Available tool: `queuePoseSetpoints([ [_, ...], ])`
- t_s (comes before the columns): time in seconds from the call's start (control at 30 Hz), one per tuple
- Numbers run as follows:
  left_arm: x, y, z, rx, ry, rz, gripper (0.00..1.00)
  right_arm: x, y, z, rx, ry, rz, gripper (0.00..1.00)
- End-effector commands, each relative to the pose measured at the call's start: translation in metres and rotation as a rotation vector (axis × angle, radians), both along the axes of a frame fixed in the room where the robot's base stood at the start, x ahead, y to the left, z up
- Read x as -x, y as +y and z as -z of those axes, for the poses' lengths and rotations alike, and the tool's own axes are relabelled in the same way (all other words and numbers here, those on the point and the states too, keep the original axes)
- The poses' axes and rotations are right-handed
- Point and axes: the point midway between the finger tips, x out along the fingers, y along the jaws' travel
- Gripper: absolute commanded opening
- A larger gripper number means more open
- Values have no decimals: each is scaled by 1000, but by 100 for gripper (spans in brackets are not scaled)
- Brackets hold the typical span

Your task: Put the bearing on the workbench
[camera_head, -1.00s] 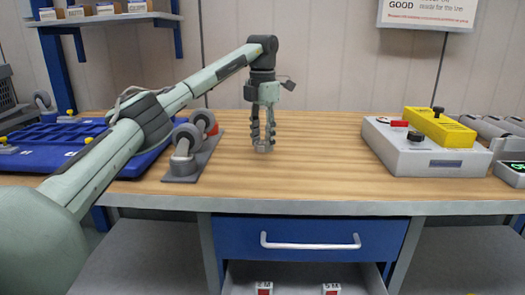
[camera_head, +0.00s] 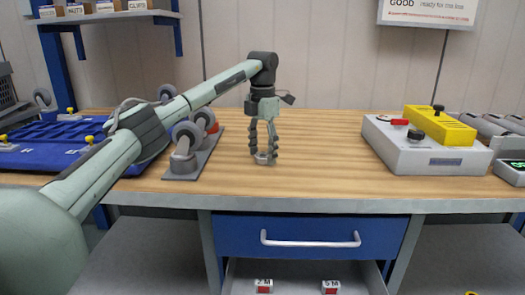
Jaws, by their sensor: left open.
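The workbench (camera_head: 325,150) has a light wooden top with a grey front edge. My left gripper (camera_head: 264,157) points straight down over the middle of the top, with its fingers spread open. A small grey ring-like piece, apparently the bearing (camera_head: 263,159), sits on the wood between the fingertips. The fingers partly hide it, and I cannot tell whether they still touch it. My right gripper is not in view.
A grey stand with rollers (camera_head: 186,160) is close left of the gripper. A blue tray (camera_head: 55,157) lies farther left. A grey tester box with a yellow block (camera_head: 422,158) stands at right. The wood between gripper and tester is clear. An open drawer is below.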

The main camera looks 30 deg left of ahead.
Motion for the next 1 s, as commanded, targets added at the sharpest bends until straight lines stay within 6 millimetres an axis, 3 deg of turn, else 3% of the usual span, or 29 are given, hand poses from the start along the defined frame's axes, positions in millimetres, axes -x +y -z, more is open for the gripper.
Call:
queuePoseSetpoints([
  [0.27, -1, 0, -11, 1, -2, 0, 60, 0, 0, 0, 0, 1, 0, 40],
  [0.5, -1, -1, -60, 0, -4, -1, 60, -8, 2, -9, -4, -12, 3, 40],
  [0.7, -1, -1, -99, 1, -3, -1, 60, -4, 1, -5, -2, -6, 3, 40],
  [1.0, 0, 0, -123, 0, 0, 0, 60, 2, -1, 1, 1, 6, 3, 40],
])
